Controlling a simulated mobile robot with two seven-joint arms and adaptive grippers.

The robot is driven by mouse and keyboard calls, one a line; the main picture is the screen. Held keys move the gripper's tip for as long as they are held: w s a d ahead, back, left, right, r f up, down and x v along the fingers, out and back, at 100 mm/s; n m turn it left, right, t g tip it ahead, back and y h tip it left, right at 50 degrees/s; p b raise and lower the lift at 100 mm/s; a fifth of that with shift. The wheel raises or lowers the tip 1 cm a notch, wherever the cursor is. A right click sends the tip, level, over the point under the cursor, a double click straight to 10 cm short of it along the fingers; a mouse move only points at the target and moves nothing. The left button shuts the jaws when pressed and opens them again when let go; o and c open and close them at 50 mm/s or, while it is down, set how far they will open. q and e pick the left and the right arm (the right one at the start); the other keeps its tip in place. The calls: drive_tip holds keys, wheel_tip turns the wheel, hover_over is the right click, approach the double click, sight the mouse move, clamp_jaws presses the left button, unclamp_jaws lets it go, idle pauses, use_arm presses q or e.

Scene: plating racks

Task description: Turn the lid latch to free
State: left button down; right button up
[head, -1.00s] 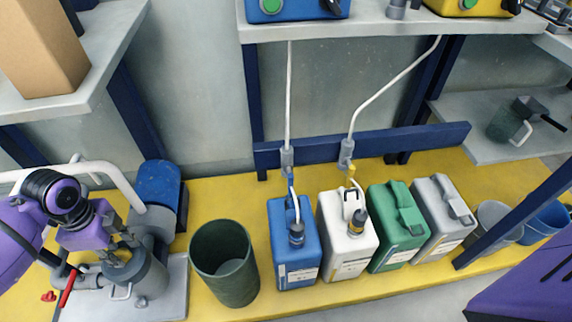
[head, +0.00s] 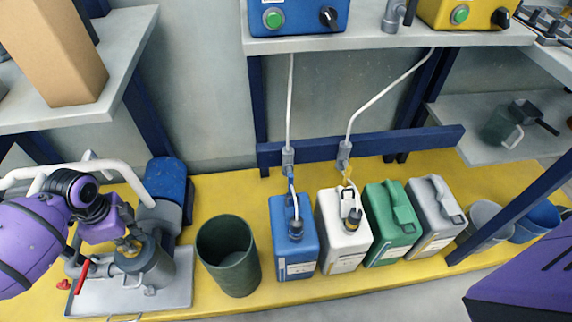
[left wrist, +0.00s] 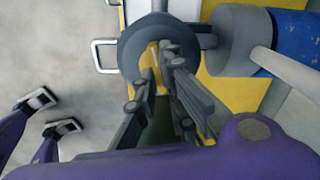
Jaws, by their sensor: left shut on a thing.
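The grey strainer pot (head: 158,272) of the pump stands on a pale tray at the left, its round lid under my left gripper. In the left wrist view the grey round lid (left wrist: 130,52) lies at top centre. A small brass-yellow lid latch (left wrist: 150,58) stands between the fingertips; it also shows a little in the head view (head: 131,246). My left gripper (left wrist: 157,68) comes from above and is shut on the latch. The fingers hide part of the latch, so its exact angle is hard to tell. My right gripper is not in view.
A blue motor (head: 166,184) and white pipes stand close behind the pot. A red-handled valve (head: 82,276) is to its left. A dark green bin (head: 230,258) stands to the right, then blue, white, green and grey canisters. The tray (head: 182,300) has bare room in front.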

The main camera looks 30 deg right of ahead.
use_arm(q)
drive_tip(key=n+p, duration=0.6)
drive_tip(key=shift+w+d+r+n, duration=0.1)
drive_tip(key=shift+r+n, duration=0.05)
drive_tip(key=shift+n, duration=0.15)
drive_tip(key=shift+n+p, duration=0.35)
drive_tip(key=shift+n, duration=0.05)
drive_tip(key=n+p, duration=0.2)
drive_tip(key=n, duration=0.2)
drive_tip(key=shift+w, duration=0.15)
drive_tip(key=shift+a+n+p, duration=0.2)
drive_tip(key=shift+n+p, duration=0.35)
drive_tip(key=shift+n, duration=0.65)
drive_tip(key=shift+w+f+n, duration=0.1)
drive_tip(key=shift+f+n, duration=0.1)
drive_tip(key=shift+n, duration=0.6)
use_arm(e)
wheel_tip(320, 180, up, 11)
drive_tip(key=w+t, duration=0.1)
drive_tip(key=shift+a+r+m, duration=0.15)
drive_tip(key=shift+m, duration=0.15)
use_arm(q)
drive_tip(key=shift+a, duration=0.1)
drive_tip(key=c, duration=1.8)
unclamp_jaws()
drive_tip(key=shift+c, duration=0.2)
